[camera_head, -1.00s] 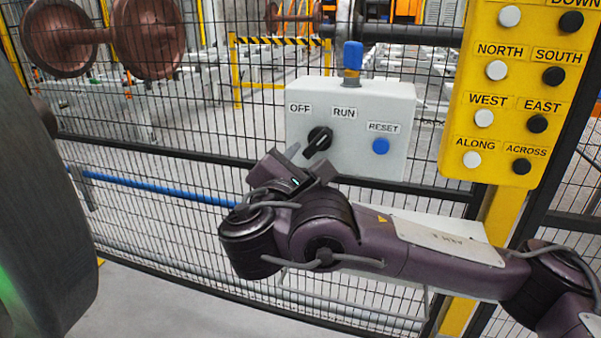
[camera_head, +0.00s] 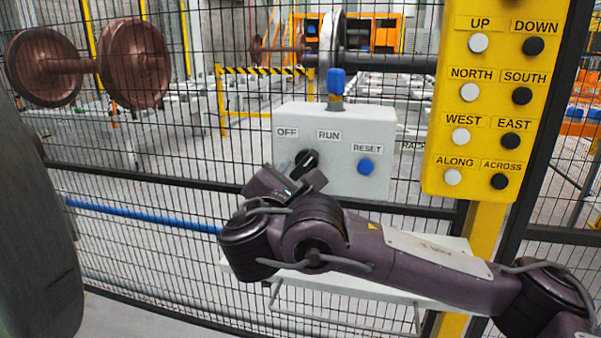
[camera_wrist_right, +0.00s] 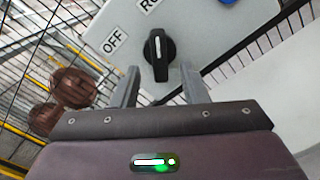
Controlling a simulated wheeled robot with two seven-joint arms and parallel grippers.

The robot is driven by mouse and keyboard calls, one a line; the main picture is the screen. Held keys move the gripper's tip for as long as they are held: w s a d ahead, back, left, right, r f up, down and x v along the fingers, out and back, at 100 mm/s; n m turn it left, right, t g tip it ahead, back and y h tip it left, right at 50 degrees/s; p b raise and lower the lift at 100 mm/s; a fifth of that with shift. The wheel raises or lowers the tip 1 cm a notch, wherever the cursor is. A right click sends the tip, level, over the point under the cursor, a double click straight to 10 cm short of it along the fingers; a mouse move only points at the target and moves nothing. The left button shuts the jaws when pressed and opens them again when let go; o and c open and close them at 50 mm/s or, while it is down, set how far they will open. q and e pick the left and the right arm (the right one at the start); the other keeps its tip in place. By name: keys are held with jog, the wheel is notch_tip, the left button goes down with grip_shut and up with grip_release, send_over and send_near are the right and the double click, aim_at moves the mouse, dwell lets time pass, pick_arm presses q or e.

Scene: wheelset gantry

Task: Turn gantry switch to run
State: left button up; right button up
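The gantry switch is a black knob (camera_head: 306,161) on a light grey box (camera_head: 350,185), below the labels OFF (camera_head: 287,133) and RUN (camera_head: 329,135). In the right wrist view the knob (camera_wrist_right: 158,55) has a white line; its handle slants along the RUN direction. My right gripper (camera_head: 289,178) is just in front of the knob, at its lower left in the head view. In the right wrist view its fingers (camera_wrist_right: 160,76) are apart with nothing clasped, one on each side of the knob's lower end; contact cannot be told. My left gripper is not in view.
A blue RESET button (camera_head: 365,166) sits right of the knob, and a blue-topped part (camera_head: 336,82) stands on the box. A yellow button panel (camera_head: 490,100) stands to the right. Black mesh fencing (camera_head: 150,195) runs behind, with rusty wheelsets (camera_head: 135,62) beyond.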

aim_at(302, 168)
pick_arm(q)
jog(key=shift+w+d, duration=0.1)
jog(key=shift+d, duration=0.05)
pick_arm(e)
jog(key=shift+x, duration=2.25)
jog(key=shift+c, duration=0.4)
grip_shut()
jog(key=shift+f+b, duration=0.15)
jog(key=shift+b, duration=0.2)
jog(key=shift+f+m+b, duration=0.1)
jog(key=shift+m+b, duration=0.4)
jog(key=shift+b, duration=0.45)
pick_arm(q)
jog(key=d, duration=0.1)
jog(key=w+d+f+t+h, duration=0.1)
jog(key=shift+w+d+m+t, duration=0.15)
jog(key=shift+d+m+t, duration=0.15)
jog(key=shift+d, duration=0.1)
pick_arm(e)
jog(key=shift+o, duration=0.4)
grip_release()
jog(key=shift+r, duration=0.25)
